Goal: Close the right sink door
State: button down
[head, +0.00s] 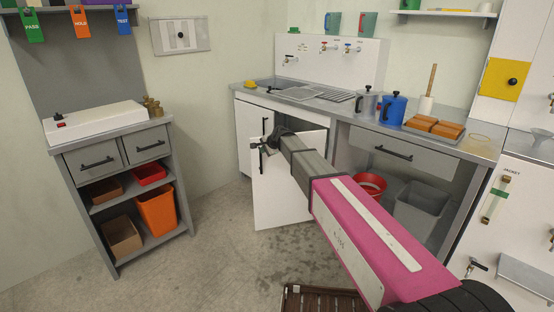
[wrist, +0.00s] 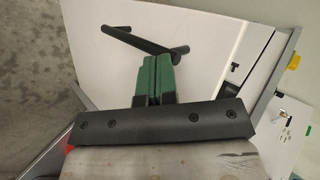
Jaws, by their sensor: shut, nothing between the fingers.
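The right sink door (head: 283,205) is a white panel under the sink counter. In the head view it stands ajar, swung out from the cabinet. In the wrist view its white face (wrist: 95,50) fills much of the picture and carries a black bar handle (wrist: 130,40). My gripper (head: 262,147) is in front of the door's upper left part. In the wrist view its green fingers (wrist: 158,62) are shut together and empty, with their tips close to the handle. I cannot tell whether they touch it. My arm hides part of the door and the cabinet opening.
The left sink door (head: 250,130) looks closed beside it. The counter holds the sink (head: 275,84), a blue canister (head: 392,108) and a wooden-block tray. A red bucket (head: 371,184) and grey bin (head: 418,210) stand under the counter. The floor (head: 215,255) left of the door is clear.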

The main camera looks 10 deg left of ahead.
jog(key=w+a+m+t+h, duration=0.1)
jog(key=w+a+m+h, duration=0.15)
jog(key=w, duration=0.75)
jog(key=w+a+m+t+h, duration=0.2)
jog(key=w+a+m, duration=0.2)
jog(key=w, duration=0.6)
jog(key=w+d+m+h, duration=0.1)
jog(key=w+d+m, duration=0.1)
jog(key=w, duration=0.7)
jog(key=w+d+m+h, duration=0.2)
jog(key=w+d, duration=0.1)
jog(key=w, duration=0.6)
jog(key=shift+w, duration=0.15)
